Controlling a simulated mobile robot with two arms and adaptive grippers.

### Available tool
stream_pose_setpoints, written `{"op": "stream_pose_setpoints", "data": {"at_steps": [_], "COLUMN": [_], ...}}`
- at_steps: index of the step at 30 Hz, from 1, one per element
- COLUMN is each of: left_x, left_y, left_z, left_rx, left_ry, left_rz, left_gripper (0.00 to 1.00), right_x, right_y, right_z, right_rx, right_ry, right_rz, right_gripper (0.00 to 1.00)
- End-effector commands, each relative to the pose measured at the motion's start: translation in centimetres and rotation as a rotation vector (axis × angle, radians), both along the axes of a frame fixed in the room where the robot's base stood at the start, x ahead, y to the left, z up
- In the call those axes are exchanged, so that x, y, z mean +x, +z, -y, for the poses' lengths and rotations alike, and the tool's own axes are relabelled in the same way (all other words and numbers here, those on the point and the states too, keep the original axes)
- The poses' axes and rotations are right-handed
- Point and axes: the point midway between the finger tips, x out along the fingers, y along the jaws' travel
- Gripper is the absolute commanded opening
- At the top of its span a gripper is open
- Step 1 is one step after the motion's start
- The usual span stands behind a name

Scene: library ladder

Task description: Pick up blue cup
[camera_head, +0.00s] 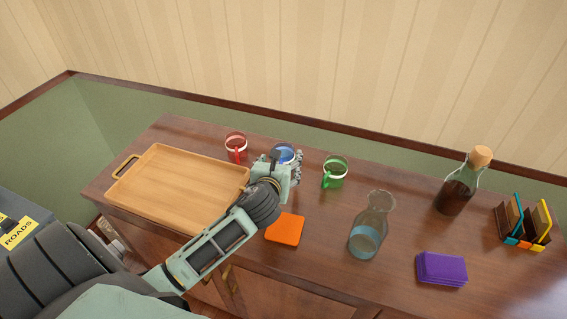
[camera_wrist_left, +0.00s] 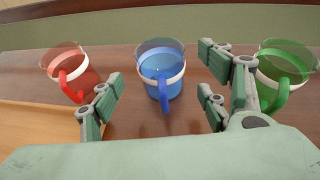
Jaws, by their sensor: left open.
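The blue cup (camera_head: 284,153) stands upright at the back of the wooden table, partly hidden by my left gripper in the head view. In the left wrist view the blue cup (camera_wrist_left: 161,76) is clear glass with a blue lower part, a white band and a blue handle facing me. My left gripper (camera_wrist_left: 158,105) is open, with its fingers spread to either side of the cup's near side. The cup sits beyond the fingertips or just between them; I cannot tell whether they touch. In the head view the left gripper (camera_head: 290,165) reaches in over the table. My right gripper is not in view.
A red cup (camera_head: 236,147) stands left of the blue cup and a green cup (camera_head: 335,172) right. A wooden tray (camera_head: 180,185) lies left. An orange square (camera_head: 285,229), a carafe (camera_head: 369,228), a purple stack (camera_head: 441,269), a corked bottle (camera_head: 459,185) and a holder (camera_head: 522,224) are also there.

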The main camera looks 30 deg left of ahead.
Motion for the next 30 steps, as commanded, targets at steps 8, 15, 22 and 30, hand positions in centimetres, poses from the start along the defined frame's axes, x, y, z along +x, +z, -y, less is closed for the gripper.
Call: {"op": "stream_pose_setpoints", "data": {"at_steps": [8,15,22,30], "left_x": [3.1,4.8,4.8,4.8], "left_y": [-1.1,-2.0,-2.0,-2.0], "left_z": [-1.2,-2.0,-2.0,-2.0], "left_rx": [-0.004,-0.002,-0.002,-0.001], "left_ry": [0.002,-0.001,-0.001,-0.001], "left_rz": [-0.001,0.0,0.0,-0.001], "left_gripper": [0.69,0.69,0.67,0.44], "right_x": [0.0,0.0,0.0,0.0], "right_y": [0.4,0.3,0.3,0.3], "right_z": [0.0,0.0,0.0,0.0], "right_rx": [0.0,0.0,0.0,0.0], "right_ry": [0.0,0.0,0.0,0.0], "right_rz": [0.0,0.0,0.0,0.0], "right_gripper": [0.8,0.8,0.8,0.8]}}
